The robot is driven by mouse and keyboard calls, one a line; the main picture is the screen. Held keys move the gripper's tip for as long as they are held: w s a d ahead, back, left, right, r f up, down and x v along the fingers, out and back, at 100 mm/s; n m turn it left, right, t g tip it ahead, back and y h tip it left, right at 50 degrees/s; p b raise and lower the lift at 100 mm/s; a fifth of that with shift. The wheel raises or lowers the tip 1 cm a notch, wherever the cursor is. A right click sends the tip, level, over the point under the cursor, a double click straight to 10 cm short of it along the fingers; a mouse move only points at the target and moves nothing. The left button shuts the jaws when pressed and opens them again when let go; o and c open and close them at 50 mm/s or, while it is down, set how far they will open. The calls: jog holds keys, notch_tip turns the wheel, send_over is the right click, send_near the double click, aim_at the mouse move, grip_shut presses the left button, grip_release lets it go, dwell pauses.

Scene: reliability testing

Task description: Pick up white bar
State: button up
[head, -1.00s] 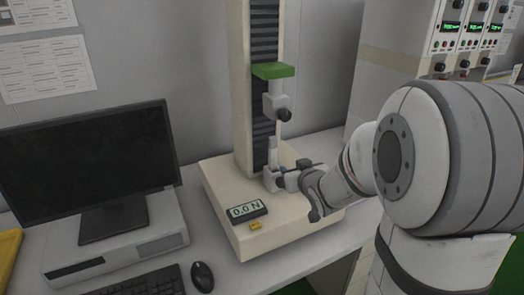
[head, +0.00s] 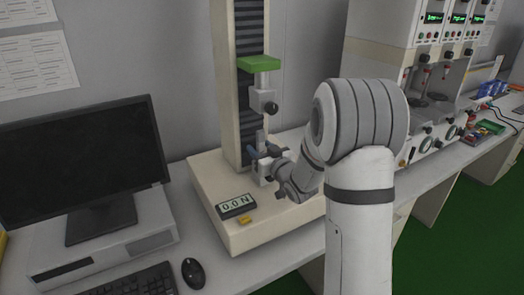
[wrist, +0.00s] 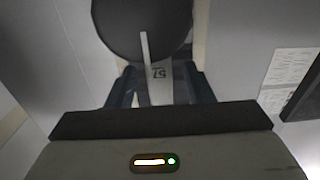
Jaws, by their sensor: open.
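The white bar (head: 265,137) stands upright in the lower clamp (head: 264,171) of the testing machine, below the upper clamp (head: 267,100). My gripper (head: 265,151) is at the bar, just above the lower clamp. In the wrist view the bar (wrist: 160,80), with dark markings like "57", lies between the two blue fingers of my gripper (wrist: 161,88). The jaws are open, with a gap visible on the left of the bar. A dark round part (wrist: 140,25) fills the top of that view. The bar's lower end is hidden in the head view.
The machine's column (head: 240,60) rises close behind the bar. A force display (head: 236,206) reading 0.0 N and a yellow tag sit on its base. A monitor (head: 80,155), keyboard and mouse (head: 193,272) are at left. Bench equipment stands at right.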

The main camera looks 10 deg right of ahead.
jog(key=shift+w+a, duration=0.1)
jog(key=shift+w, duration=0.2)
jog(key=shift+c, duration=0.2)
grip_shut()
jog(key=shift+s+r, duration=0.1)
jog(key=shift+r, duration=0.1)
jog(key=shift+s+r, duration=0.1)
jog(key=shift+r, duration=0.05)
notch_tip(320, 180, up, 7)
jog(key=b+v, duration=0.1)
jog(key=v, duration=1.8)
jog(key=shift+s+d+f, duration=0.2)
jog(key=shift+s+f, duration=0.05)
jog(key=shift+s, duration=0.05)
